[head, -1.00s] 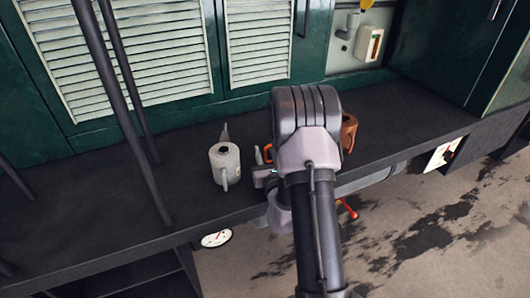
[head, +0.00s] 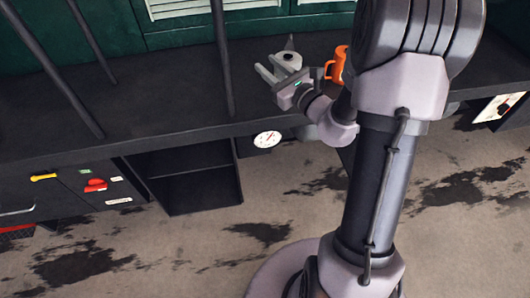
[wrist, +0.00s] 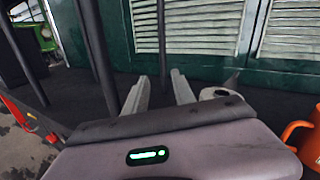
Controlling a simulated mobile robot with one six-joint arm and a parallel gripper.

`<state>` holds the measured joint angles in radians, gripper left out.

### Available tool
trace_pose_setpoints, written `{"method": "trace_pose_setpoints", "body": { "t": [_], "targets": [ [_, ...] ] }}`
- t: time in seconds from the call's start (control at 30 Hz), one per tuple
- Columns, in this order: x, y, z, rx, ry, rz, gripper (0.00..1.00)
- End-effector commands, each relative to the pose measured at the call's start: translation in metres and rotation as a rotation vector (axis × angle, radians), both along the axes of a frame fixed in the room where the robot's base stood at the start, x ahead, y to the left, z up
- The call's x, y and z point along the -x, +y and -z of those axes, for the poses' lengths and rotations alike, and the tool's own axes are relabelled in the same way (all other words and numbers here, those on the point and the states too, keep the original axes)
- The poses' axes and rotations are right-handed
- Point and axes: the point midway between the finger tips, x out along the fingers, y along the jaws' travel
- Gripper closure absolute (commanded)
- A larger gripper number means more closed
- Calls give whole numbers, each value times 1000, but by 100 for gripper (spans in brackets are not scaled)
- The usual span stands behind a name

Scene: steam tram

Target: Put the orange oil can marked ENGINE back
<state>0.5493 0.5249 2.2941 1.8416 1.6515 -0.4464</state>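An orange can (head: 338,66) with a handle stands on the dark bench, partly hidden behind my arm. No ENGINE marking is readable on it. Part of it shows at the right edge of the wrist view (wrist: 308,141). My gripper (head: 265,63) is above the bench, left of the orange can, with its fingers pointing away from it. In the wrist view, the fingers (wrist: 158,79) are spread with nothing between them. A grey can (head: 288,58) with a spout stands just beyond the gripper and is partly hidden by it. It shows right of the fingers in the wrist view (wrist: 218,94).
The dark bench (head: 150,100) runs along green louvred cabinets (wrist: 120,40). Dark poles (head: 222,60) rise from the bench left of my gripper. Below are an open cubby (head: 195,180), a dial (head: 267,139) and red and yellow handles (head: 95,185). The bench between the poles is clear.

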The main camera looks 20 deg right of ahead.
Motion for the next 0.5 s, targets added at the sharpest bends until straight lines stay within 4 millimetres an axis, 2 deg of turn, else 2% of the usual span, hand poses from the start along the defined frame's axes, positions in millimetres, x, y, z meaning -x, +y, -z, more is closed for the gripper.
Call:
{"method": "trace_pose_setpoints", "body": {
  "t": [0.03, 0.07, 0.1, 0.17, 0.2, 0.23, 0.27, 0.3, 0.33, 0.4, 0.5],
  "targets": [
    [14, 63, -30, 99, -11, -192, 69],
    [29, 101, -42, 171, -8, -317, 69],
    [57, 149, -53, 288, -1, -484, 69],
    [116, 210, -58, 521, 7, -737, 69],
    [165, 238, -53, 732, 11, -904, 69],
    [199, 246, -45, 900, 13, -1007, 69],
    [227, 247, -37, 1067, 13, -1087, 69],
    [256, 238, -27, 1285, 12, -1158, 69],
    [271, 227, -23, 1441, 6, -1189, 69],
    [290, 200, -21, 1749, -9, -1209, 69],
    [297, 171, -27, 2029, -28, -1177, 69]
  ]
}}
